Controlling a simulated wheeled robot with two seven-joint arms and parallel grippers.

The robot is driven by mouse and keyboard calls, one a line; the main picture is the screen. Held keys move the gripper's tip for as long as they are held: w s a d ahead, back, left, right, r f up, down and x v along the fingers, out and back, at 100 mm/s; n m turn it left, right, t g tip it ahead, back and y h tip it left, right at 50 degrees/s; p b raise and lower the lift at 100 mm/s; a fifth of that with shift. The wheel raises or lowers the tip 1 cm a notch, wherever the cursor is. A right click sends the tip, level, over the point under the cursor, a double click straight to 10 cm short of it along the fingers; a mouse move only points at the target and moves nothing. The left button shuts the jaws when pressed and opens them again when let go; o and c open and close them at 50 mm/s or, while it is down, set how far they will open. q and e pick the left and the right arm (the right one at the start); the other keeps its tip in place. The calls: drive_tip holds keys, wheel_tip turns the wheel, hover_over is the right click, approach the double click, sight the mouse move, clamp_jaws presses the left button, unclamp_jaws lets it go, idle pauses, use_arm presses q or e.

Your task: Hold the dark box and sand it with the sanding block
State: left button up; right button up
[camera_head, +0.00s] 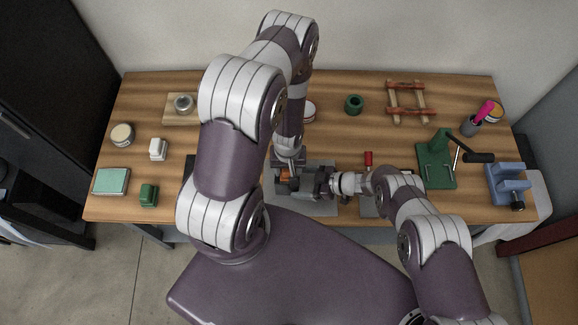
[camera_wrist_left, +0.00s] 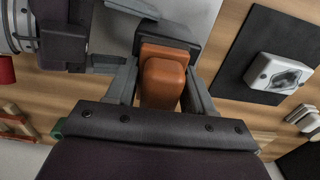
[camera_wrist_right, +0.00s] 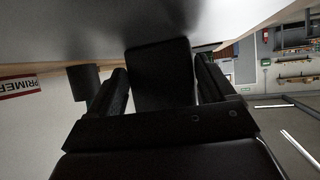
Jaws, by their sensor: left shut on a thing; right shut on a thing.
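The sanding block (camera_wrist_left: 163,84), an orange block, is between the fingers of my left gripper (camera_wrist_left: 160,88), which is shut on it. In the head view the orange block (camera_head: 284,174) shows at the end of the left arm. The dark box (camera_wrist_left: 180,32) lies just past the block, overlapped by it; they look to be touching. My right gripper (camera_wrist_right: 160,85) is shut on the dark box (camera_wrist_right: 160,72), coming at it from the right in the head view. The box is mostly hidden there by my grippers.
A grey mat (camera_head: 300,208) lies under both grippers. A red cylinder (camera_head: 368,158), a green press (camera_head: 435,165) and a blue vise (camera_head: 508,184) stand to the right. A white object on a dark mat (camera_wrist_left: 235,88) shows in the left wrist view. The wooden table's left part holds small items with gaps.

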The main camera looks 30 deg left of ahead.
use_arm(q)
drive_tip(key=shift+r, duration=2.55)
use_arm(e)
drive_tip(key=o, duration=1.1)
drive_tip(key=v, duration=1.2)
drive_tip(key=shift+f, duration=0.15)
